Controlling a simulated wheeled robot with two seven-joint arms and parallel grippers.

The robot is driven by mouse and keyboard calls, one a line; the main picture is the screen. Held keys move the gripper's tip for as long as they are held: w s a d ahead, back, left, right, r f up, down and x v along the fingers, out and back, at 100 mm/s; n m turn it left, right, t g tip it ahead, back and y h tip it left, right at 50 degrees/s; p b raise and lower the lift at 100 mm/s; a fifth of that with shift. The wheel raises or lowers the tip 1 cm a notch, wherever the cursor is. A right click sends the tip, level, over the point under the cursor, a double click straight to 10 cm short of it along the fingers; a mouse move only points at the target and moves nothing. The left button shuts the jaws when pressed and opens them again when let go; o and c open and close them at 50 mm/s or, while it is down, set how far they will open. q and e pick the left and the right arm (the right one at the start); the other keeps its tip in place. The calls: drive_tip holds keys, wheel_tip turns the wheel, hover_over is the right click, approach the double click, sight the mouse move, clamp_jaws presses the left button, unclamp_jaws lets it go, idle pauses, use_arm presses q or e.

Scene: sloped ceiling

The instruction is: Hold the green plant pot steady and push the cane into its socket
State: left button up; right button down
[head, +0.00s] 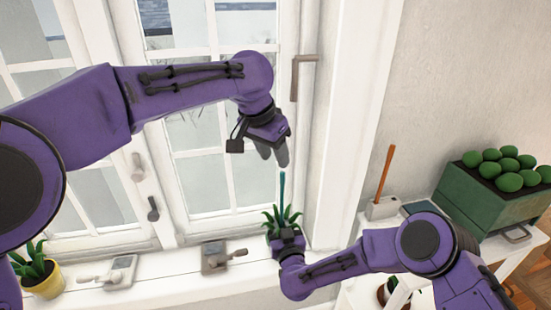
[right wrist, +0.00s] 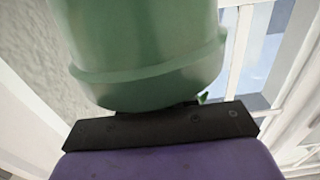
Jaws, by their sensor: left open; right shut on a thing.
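The green plant pot (right wrist: 145,50) fills the upper part of the right wrist view, close against my gripper. In the head view its spiky plant (head: 281,217) shows at the windowsill, and my right gripper (head: 286,236) hides most of the pot. My right gripper is shut on the pot. The teal cane (head: 282,186) stands about upright among the leaves; its lower end and the socket are hidden. My left gripper (head: 273,155) is open and empty, pointing down just above the cane's top. I see no contact between them.
A yellow pot with a plant (head: 42,278) stands on the sill at the left. Window latches (head: 214,256) lie along the sill. At the right, a green crate (head: 490,195) of round green things and a holder with an orange stick (head: 384,180) stand on a white surface.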

idle(0.4)
drive_tip(key=c, duration=0.8)
unclamp_jaws()
